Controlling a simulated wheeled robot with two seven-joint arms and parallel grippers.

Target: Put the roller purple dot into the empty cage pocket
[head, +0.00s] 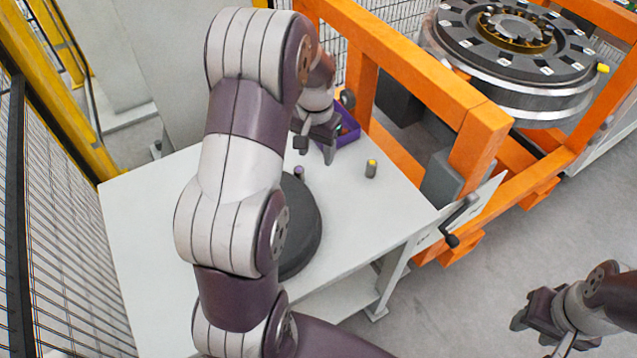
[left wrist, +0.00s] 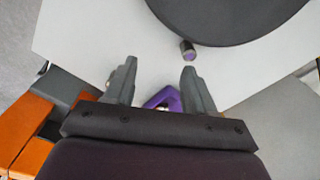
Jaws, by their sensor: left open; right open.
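The roller with the purple dot (head: 299,173) stands on the pale table at the edge of a black disc; it also shows in the left wrist view (left wrist: 188,50). My left gripper (head: 318,143) is above the table near the purple tray, open and empty; its fingers (left wrist: 160,77) show apart in the left wrist view, with the roller beyond them. My right gripper (head: 532,318) is open and empty at the lower right, over the floor. The brass-coloured cage (head: 515,30) sits in the wheelset at the upper right. Its empty pocket is too small to make out.
A purple tray (head: 349,130) is behind my left gripper. The black disc (head: 305,235) is partly hidden by my left arm. An orange gantry frame (head: 430,75) stands between table and wheelset.

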